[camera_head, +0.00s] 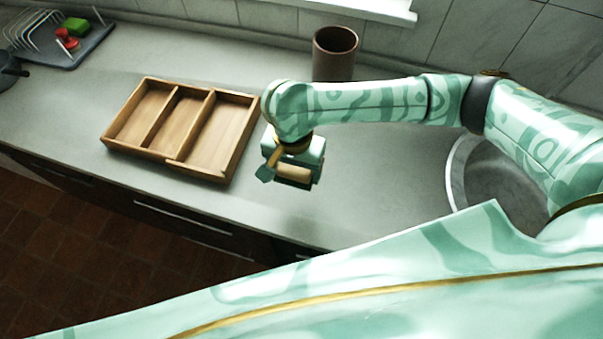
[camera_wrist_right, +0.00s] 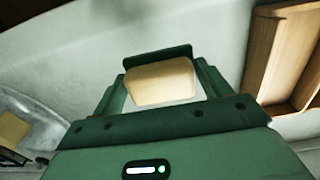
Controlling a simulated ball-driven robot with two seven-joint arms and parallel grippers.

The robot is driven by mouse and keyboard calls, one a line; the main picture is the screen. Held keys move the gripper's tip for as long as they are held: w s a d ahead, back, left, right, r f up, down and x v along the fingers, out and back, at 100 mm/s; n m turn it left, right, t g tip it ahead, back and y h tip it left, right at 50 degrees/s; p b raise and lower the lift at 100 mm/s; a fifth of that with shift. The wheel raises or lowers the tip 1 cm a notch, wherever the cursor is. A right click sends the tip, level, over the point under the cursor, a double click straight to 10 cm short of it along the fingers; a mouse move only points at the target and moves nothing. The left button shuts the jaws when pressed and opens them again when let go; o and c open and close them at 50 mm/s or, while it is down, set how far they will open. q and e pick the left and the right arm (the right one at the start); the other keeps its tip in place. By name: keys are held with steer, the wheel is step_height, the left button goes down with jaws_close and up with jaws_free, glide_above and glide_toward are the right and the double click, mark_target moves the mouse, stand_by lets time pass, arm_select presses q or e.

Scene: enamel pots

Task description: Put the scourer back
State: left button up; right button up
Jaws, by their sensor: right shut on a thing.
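A pale tan block, which looks like the scourer (camera_head: 294,173), is held in my right gripper (camera_head: 288,168). In the right wrist view the tan scourer (camera_wrist_right: 160,83) sits between the green fingers (camera_wrist_right: 160,80), which are shut on it. The gripper is above the grey counter, just right of the wooden tray, and apart from it; its exact height is hard to tell. My left gripper is not in view.
The wooden tray (camera_head: 212,93) has three empty compartments. A brown pot (camera_head: 335,53) stands by the wall behind my right arm. A round sink (camera_head: 456,170) is at right, partly hidden. A dish rack (camera_head: 92,47) with green and red things is at far left. The counter's front is clear.

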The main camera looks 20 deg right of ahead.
steer(key=w+f+b, duration=0.1)
steer(key=w+d+f+b, duration=0.1)
steer(key=f, duration=0.1)
steer(key=w+d+f, duration=0.1)
steer(key=f, duration=0.1)
steer(key=shift+w+d+f+b, duration=0.1)
steer(key=shift+d+f+b, duration=0.1)
steer(key=shift+b, duration=0.2)
step_height(320, 180, down, 4)
steer(key=b, duration=0.2)
steer(key=shift+w+r+b, duration=0.15)
steer(key=shift+b, duration=0.2)
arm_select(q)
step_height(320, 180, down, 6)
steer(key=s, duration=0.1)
arm_select(e)
steer(key=shift+r, duration=0.25)
arm_select(q)
steer(key=shift+p, duration=0.3)
arm_select(e)
steer(key=o, duration=0.9)
steer(key=shift+f, duration=0.1)
arm_select(q)
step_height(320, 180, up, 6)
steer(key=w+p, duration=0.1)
steer(key=p, duration=0.5)
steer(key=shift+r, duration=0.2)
arm_select(e)
step_height(320, 180, up, 12)
steer(key=shift+r, duration=0.15)
